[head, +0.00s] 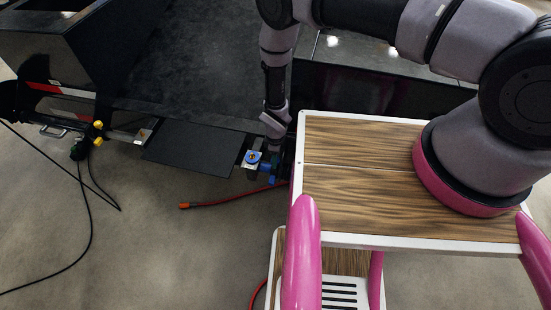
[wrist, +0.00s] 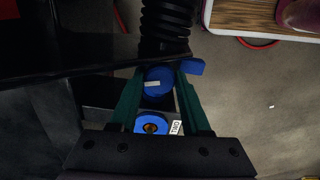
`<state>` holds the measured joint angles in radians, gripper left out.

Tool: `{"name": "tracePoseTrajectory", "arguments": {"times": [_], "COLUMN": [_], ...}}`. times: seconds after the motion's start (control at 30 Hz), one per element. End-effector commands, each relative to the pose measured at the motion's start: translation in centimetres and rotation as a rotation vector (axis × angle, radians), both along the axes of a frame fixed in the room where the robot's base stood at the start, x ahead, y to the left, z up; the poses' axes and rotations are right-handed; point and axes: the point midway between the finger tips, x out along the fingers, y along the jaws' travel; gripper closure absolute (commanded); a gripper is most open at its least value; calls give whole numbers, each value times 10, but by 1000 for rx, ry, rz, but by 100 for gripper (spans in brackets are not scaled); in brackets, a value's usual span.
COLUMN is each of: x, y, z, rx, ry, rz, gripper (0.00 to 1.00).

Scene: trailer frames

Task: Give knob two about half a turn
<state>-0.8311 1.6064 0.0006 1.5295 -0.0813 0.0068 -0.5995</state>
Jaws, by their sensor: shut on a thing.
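My gripper (wrist: 160,82) points down at the trailer's front frame, with its two green fingers on either side of a round blue knob (wrist: 158,86). It is shut on this knob, which has a small pale mark on top. A second blue round piece (wrist: 152,124) with an orange-brown centre sits nearer the palm, beside a small white label (wrist: 175,128) that is hard to read. In the head view, this second piece (head: 252,157) shows on a pale plate left of my gripper (head: 272,163). The held knob is mostly hidden there.
A blue tab (wrist: 196,66) sticks out right of the held knob. A black coiled hose (wrist: 166,22) is just beyond. A red hose (head: 228,200) lies on the floor below. Yellow fittings (head: 98,132) and dark cables are farther left. Open floor lies in front of the trailer.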

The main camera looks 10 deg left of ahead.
Motion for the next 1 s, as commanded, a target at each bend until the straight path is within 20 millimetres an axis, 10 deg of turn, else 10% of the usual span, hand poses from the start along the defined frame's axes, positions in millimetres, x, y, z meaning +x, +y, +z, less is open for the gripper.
{"name": "tracePoseTrajectory", "arguments": {"times": [1.0], "x": [0], "y": [0], "z": [1], "rx": [0], "ry": [0], "rz": [-351], "gripper": [100]}}
